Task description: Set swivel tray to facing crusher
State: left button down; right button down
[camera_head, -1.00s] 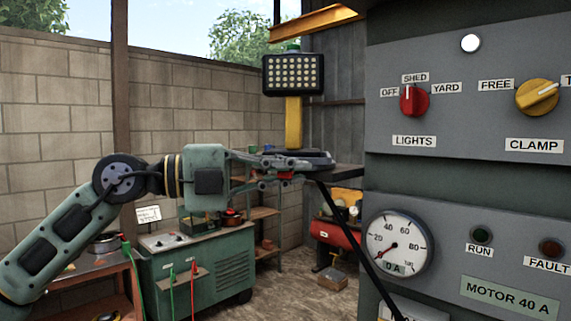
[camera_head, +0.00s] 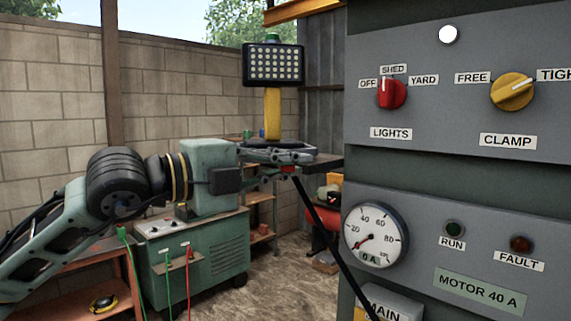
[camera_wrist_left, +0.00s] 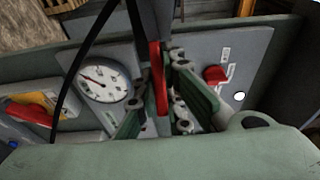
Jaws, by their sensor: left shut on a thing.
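My left gripper (camera_head: 289,164) comes in level from the left and is shut on a small red grip at the tray's left end. The red grip (camera_wrist_left: 157,75) also shows in the left wrist view as a strip between the green fingers. The gripper hides much of the tray's near end. My right gripper is not in view.
The control cabinet (camera_head: 440,165) fills the right side, close to the tray. A lamp panel (camera_head: 273,65) on a yellow post stands behind the gripper. A green welder cart (camera_head: 195,265) and a red bench are below my left arm.

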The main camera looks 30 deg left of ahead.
pick_arm(q)
jog(key=shift+f, duration=0.15)
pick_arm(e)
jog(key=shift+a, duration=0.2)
pick_arm(q)
jog(key=c, duration=1.8)
grip_release()
jog(key=shift+c, duration=0.2)
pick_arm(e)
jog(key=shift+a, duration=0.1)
pick_arm(q)
jog(key=v, duration=1.2)
